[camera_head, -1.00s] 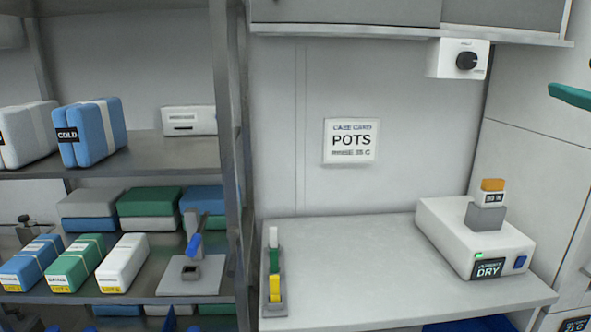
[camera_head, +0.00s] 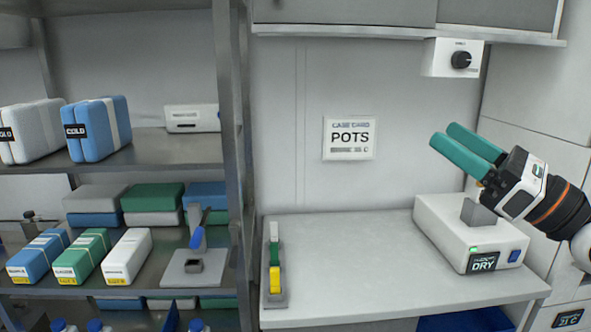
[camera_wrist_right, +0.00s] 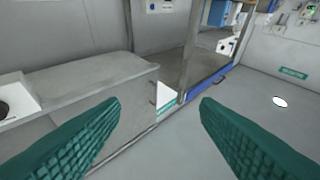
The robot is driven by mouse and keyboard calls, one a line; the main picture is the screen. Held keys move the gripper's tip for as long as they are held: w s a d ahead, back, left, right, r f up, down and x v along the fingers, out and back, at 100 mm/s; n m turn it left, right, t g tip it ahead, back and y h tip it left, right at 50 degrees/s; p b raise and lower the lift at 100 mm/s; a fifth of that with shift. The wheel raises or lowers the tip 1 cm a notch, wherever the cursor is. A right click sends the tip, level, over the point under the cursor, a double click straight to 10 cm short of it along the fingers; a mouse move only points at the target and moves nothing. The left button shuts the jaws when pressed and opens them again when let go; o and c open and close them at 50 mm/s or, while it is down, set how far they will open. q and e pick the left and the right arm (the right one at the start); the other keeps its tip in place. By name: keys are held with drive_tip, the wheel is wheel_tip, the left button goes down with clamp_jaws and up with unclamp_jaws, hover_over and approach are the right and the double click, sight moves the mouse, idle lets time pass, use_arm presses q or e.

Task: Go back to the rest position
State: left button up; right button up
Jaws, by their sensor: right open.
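My right gripper (camera_head: 462,150) comes in from the right in the head view, raised above the white DRY device (camera_head: 450,222). Its two teal fingers point up and to the left and touch nothing that I can see. In the right wrist view the fingers (camera_wrist_right: 160,115) are spread wide with nothing between them. The grey block (camera_head: 477,213) on the device shows partly, and the gripper hides what is just above it. My left gripper is not in view.
The counter (camera_head: 350,255) is mostly clear, with a narrow rack (camera_head: 274,298) of coloured blocks at its left. Metal shelves (camera_head: 150,150) with packs stand at the left. A dial box (camera_head: 452,58) hangs below the cabinet (camera_head: 350,12). A POTS sign (camera_head: 350,152) is on the wall.

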drive_tip(key=s+d+f+n+h, duration=0.1)
drive_tip(key=d+f+n+h, duration=0.2)
drive_tip(key=f+n+h, duration=0.6)
drive_tip(key=s+d+f+n+h, duration=0.1)
drive_tip(key=d+f+n+h, duration=0.35)
drive_tip(key=f+n, duration=0.85)
drive_tip(key=s+d+f+n+h, duration=0.1)
drive_tip(key=f+n+h, duration=0.8)
drive_tip(key=f, duration=0.4)
drive_tip(key=s+a+f+m+g+y, duration=0.1)
drive_tip(key=s+a+f+g+y, duration=0.2)
drive_tip(key=s+f, duration=0.35)
drive_tip(key=s+a+f+m+g+y, duration=0.1)
drive_tip(key=s+a+f+g, duration=0.2)
drive_tip(key=s+f+g, duration=0.4)
drive_tip(key=s+a+f+m+g+y, duration=0.1)
drive_tip(key=s+a+f+g+y, duration=0.1)
drive_tip(key=s+a+f, duration=0.35)
wheel_tip(320, 180, down, 26)
drive_tip(key=s+d+g, duration=0.1)
drive_tip(key=s+d, duration=0.1)
drive_tip(key=s, duration=0.1)
drive_tip(key=s+d+f+g, duration=0.1)
drive_tip(key=s+d+f, duration=0.2)
drive_tip(key=s+f, duration=1.3)
